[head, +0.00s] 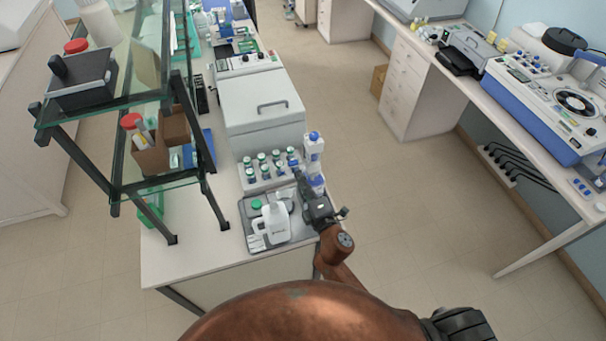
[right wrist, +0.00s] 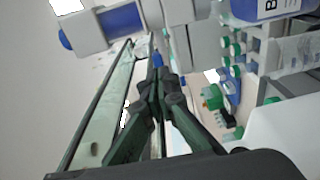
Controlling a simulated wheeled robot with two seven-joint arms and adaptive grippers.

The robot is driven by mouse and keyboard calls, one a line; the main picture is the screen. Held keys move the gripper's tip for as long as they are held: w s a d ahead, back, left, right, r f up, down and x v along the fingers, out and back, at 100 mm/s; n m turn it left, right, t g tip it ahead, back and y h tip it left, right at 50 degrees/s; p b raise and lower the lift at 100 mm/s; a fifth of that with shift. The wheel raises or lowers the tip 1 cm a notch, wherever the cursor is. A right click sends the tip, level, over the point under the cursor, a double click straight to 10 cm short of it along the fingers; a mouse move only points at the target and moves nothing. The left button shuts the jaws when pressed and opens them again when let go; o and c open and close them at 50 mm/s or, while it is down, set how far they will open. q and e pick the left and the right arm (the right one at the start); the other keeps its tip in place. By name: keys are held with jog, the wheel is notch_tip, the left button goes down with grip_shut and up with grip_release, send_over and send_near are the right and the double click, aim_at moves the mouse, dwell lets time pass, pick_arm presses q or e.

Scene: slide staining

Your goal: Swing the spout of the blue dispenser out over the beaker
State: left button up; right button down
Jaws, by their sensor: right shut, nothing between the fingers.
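The blue dispenser (head: 313,152), a slim white column with a blue cap and a blue lower part, stands at the bench's right edge, beside the bottle rack. I cannot make out which way its spout points. A white vessel with a handle (head: 275,222) stands on the grey tray in front; I cannot tell whether it is the beaker. My right gripper (head: 299,178) is just left of the dispenser's lower part, its fingers reaching toward the rack. In the right wrist view its fingers (right wrist: 157,76) are together and empty, with white and blue parts close by. My left gripper is out of view.
A rack (head: 270,184) of green-capped bottles stands behind the grey tray (head: 252,239). A white lidded machine (head: 262,112) stands behind the rack. A glass shelf (head: 100,105) rises at the left. Open floor lies right of the bench.

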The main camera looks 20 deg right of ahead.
pick_arm(q)
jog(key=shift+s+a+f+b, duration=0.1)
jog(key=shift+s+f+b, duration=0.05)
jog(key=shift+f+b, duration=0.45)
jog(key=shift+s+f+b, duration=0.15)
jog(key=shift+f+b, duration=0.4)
jog(key=shift+b, duration=0.05)
pick_arm(e)
jog(key=s, duration=1.1)
jog(key=shift+d, duration=0.2)
jog(key=shift+r, duration=0.1)
